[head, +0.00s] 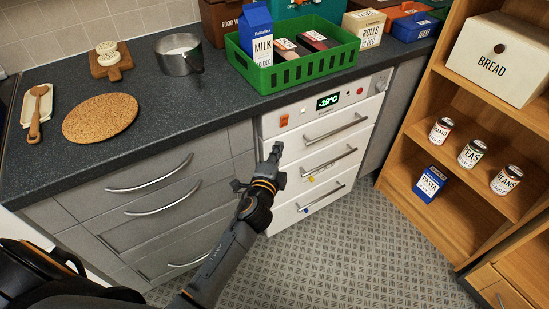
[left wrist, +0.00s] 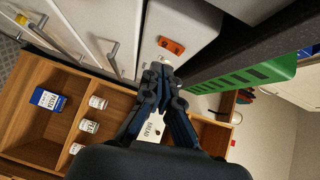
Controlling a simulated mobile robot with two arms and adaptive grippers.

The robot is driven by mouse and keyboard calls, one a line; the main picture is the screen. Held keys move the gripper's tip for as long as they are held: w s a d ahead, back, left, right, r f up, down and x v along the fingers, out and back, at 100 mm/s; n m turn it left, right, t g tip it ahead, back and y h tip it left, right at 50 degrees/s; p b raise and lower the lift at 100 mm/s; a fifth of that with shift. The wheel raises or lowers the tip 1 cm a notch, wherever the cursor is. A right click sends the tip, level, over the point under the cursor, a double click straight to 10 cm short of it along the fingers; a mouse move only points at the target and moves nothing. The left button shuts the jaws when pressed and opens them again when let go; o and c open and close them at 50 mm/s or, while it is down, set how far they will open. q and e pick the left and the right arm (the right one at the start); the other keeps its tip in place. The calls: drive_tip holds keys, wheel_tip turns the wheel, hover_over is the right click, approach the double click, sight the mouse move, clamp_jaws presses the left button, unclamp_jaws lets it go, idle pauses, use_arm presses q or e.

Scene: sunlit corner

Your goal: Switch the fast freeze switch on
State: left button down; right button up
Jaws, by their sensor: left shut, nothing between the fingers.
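The freezer (head: 290,190) is a white unit with several drawers under the dark worktop. Its top panel has a small orange-red rocker switch (head: 283,120) at the left end and a display (head: 328,101) reading about -19°C. The switch also shows in the left wrist view (left wrist: 171,46), just beyond the fingertips; its on or off position is too small to tell. My left gripper (head: 277,150) is shut and empty, a little below the switch in the head view. In the left wrist view its closed fingertips (left wrist: 157,68) appear apart from the switch. My right gripper is not in view.
A green crate (head: 265,76) with a milk carton stands on the worktop above the freezer. Drawer handles (head: 336,128) stick out below the panel. Grey drawers (head: 150,215) lie left, a wooden shelf (head: 420,120) right. The floor in front is clear.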

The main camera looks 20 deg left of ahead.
use_arm(q)
drive_tip(key=s, duration=0.4)
drive_tip(key=shift+d+r, duration=0.2)
drive_tip(key=shift+d, duration=0.05)
drive_tip(key=s+f+n+g+h+p, duration=0.1)
drive_tip(key=s+f+n+g, duration=0.15)
drive_tip(key=s+f, duration=0.6)
drive_tip(key=s+f+n+g+p, duration=0.1)
drive_tip(key=s+f+g, duration=0.2)
drive_tip(key=f, duration=1)
drive_tip(key=s+f+n+g+h+p, duration=0.1)
drive_tip(key=s+f+n+g, duration=0.3)
drive_tip(key=f, duration=0.7)
drive_tip(key=s+a+f+n+g, duration=0.1)
drive_tip(key=s+f, duration=0.3)
drive_tip(key=s, duration=0.6)
drive_tip(key=s+a+f+n+g+p, duration=0.1)
drive_tip(key=s+f+n+g, duration=0.1)
drive_tip(key=s, duration=0.9)
drive_tip(key=s+a+f+n+g+p, duration=0.1)
drive_tip(key=s+f+n+g, duration=0.1)
drive_tip(key=s+f, duration=0.5)
drive_tip(key=s+g, duration=0.1)
drive_tip(key=s, duration=0.3)
drive_tip(key=shift+a+n, duration=0.3)
drive_tip(key=shift+n, duration=0.05)
